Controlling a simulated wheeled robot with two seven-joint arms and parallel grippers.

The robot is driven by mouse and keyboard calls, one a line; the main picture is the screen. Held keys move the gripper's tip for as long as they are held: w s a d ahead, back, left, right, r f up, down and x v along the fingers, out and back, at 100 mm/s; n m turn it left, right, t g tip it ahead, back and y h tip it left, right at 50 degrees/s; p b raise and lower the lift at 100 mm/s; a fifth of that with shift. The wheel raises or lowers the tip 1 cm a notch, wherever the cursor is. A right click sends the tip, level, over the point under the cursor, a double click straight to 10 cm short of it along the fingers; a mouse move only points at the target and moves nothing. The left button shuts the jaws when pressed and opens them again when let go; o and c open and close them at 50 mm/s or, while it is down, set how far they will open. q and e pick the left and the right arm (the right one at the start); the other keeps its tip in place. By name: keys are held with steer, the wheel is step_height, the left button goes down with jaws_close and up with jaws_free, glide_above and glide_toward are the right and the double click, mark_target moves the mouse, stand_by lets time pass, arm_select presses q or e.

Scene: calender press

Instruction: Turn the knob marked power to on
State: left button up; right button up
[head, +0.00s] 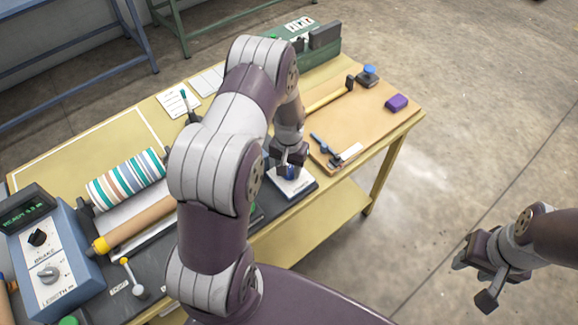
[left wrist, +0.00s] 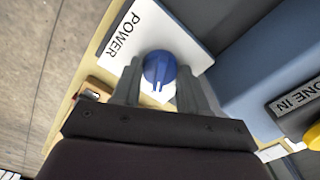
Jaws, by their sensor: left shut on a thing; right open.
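The blue power knob (left wrist: 160,68) sits on a white plate (left wrist: 180,25) marked POWER, seen in the left wrist view. A pale mark on the knob points down toward my gripper's base. My left gripper (left wrist: 158,74) has one finger on each side of the knob and is shut on it. In the head view my left gripper (head: 288,160) reaches down over the white plate (head: 292,187) at the table's right part and mostly hides the knob. No on or off marking is readable. My right gripper (head: 475,281) is open and empty, over the floor at the right.
A blue control box (head: 75,262) with a display and two knobs stands at the left. A striped roller (head: 125,178) lies beside it. Floor right of the table is clear.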

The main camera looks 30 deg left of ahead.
mark_target(289, 169)
arm_select(q)
steer(key=shift+w+r, duration=0.1)
steer(key=shift+w, duration=0.05)
steer(key=o, duration=1.1)
steer(key=shift+c, duration=0.2)
step_height(289, 169, up, 13)
steer(key=b, duration=0.2)
steer(key=shift+f, duration=0.2)
